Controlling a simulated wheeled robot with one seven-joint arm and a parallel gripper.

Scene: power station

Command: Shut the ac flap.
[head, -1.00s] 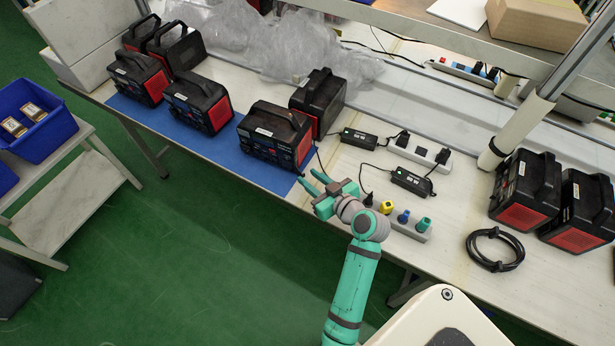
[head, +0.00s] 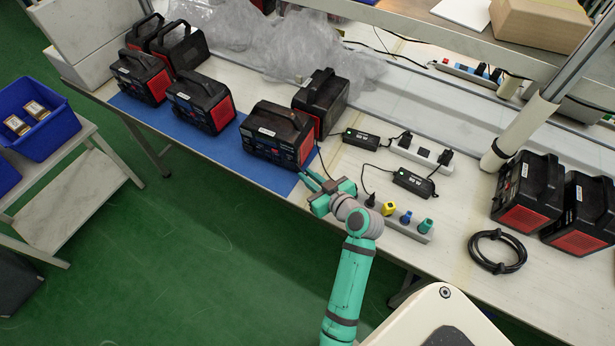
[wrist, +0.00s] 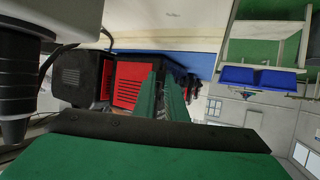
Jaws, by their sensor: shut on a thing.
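The black power station with a red side panel (head: 270,140) stands at the right end of the blue mat, near the table's front edge. Its red side also shows in the wrist view (wrist: 128,85). My gripper (head: 307,174) is at its lower front right corner, fingers pointing at its front. In the wrist view the two green fingers (wrist: 163,82) are close together beside the station. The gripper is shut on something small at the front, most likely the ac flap. The flap itself and the contact are hidden or too small to make out.
Another power station (head: 320,100) stands close behind. Right of my gripper are a power strip with coloured plugs (head: 408,222), black adapters (head: 413,182) and a coiled cable (head: 497,251). The green floor in front of the table is clear.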

